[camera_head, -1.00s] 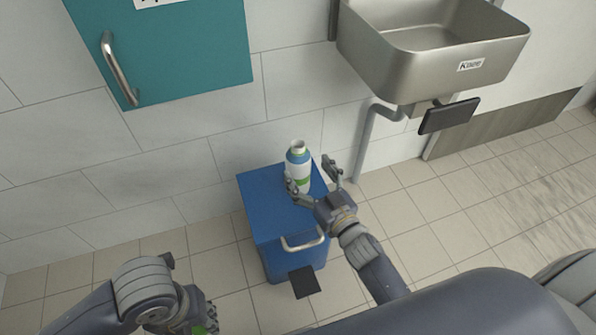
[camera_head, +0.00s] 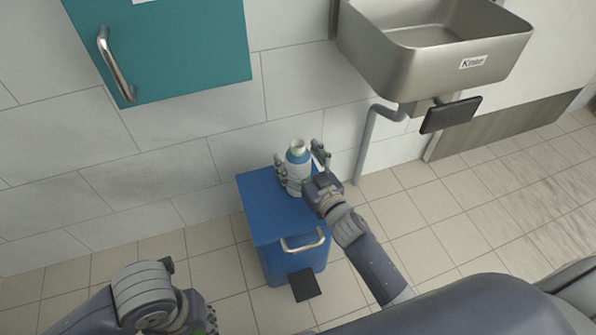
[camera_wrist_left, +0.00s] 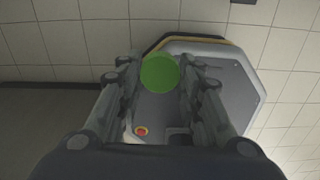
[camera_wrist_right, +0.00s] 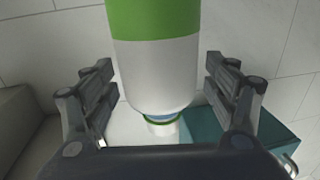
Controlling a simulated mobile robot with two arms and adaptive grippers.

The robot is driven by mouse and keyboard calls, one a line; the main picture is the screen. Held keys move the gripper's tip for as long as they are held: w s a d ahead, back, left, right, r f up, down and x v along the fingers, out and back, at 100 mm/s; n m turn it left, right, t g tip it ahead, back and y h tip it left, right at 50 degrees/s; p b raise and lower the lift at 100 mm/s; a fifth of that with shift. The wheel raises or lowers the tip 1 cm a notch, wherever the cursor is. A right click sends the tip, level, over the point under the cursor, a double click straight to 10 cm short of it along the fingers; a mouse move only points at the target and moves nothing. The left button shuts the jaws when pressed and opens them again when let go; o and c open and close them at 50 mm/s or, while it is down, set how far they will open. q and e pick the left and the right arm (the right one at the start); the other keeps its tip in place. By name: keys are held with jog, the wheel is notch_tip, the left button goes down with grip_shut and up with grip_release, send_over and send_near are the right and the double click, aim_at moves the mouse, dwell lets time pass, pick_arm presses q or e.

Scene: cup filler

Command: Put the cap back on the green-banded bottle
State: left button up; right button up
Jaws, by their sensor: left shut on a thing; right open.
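The green-banded bottle (camera_head: 297,170), white with a blue shoulder, stands upright and open-necked on the blue bin's lid in the head view. In the right wrist view, the bottle (camera_wrist_right: 155,75) shows its green band and white body between the fingers. My right gripper (camera_head: 299,162) is open, with one finger on each side of the bottle; gaps show on both sides in the wrist view. My left gripper (camera_wrist_left: 160,75) is shut on the round green cap (camera_wrist_left: 160,72).
The blue bin (camera_head: 262,215) has a front handle and a black pedal (camera_head: 305,285), and stands near the tiled wall. A teal cabinet (camera_head: 180,50) hangs at upper left. A steel sink (camera_head: 400,65) with a black knee plate (camera_head: 450,115) is at upper right. Floor is clear around the bin.

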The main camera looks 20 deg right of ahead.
aim_at(302, 153)
jog(key=c, duration=1)
jog(key=shift+c, duration=0.2)
jog(key=shift+r, duration=0.1)
